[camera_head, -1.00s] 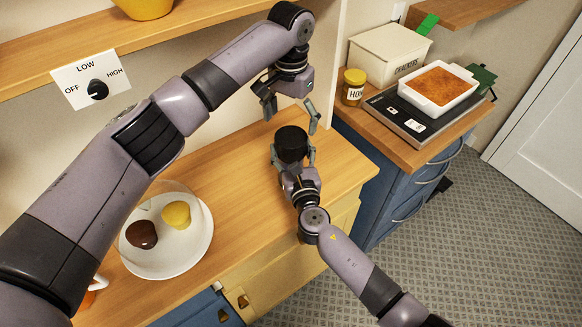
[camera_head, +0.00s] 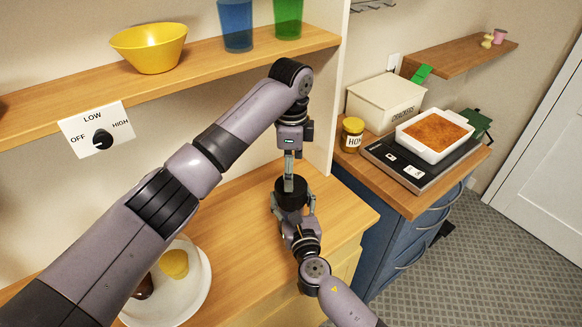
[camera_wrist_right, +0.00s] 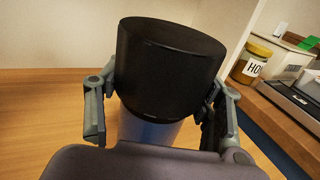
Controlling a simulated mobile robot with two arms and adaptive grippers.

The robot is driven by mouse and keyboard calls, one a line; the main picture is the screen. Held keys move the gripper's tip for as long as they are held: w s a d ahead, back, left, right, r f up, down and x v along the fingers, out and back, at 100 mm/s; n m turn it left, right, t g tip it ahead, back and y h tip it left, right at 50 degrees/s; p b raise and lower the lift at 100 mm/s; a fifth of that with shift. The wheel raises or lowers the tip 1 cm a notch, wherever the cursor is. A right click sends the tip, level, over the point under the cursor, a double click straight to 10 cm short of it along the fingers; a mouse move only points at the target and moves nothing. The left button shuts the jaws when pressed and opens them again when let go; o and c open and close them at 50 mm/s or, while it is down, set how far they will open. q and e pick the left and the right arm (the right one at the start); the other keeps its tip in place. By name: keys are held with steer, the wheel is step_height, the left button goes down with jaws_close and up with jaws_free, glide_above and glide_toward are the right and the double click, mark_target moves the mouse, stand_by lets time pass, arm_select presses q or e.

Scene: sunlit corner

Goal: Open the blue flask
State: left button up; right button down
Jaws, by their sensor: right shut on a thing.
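The blue flask stands upright on the wooden counter. In the right wrist view its wide black lid (camera_wrist_right: 168,68) tops a blue-grey flask body (camera_wrist_right: 150,131). In the head view mostly the dark lid (camera_head: 291,197) shows and the body is hidden. My right gripper (camera_head: 293,208) is shut around the flask from the front, one finger on each side. My left gripper (camera_head: 289,178) points down right over the lid. Its fingers line up one behind the other, so their gap and any contact with the lid are unclear. It is not seen in the wrist view.
A plate (camera_head: 203,301) with two rounded items is at lower left. A wooden shelf (camera_head: 205,59) with a yellow bowl (camera_head: 150,49) and two cups runs above. A honey jar (camera_head: 352,134), cracker box (camera_head: 386,103) and baking dish (camera_head: 436,155) stand at right.

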mark_target(291, 210)
arm_select(q)
steer(key=shift+f+m, duration=0.25)
steer(key=shift+m, duration=0.15)
step_height(291, 210, down, 8)
steer(key=shift+r, duration=0.2)
steer(key=c, duration=1.2)
steer(key=n, duration=0.4)
steer(key=shift+c, duration=0.3)
steer(key=shift+w+a, duration=0.1)
steer(key=shift+a, duration=0.25)
steer(key=o, duration=1.3)
steer(key=shift+d, duration=0.35)
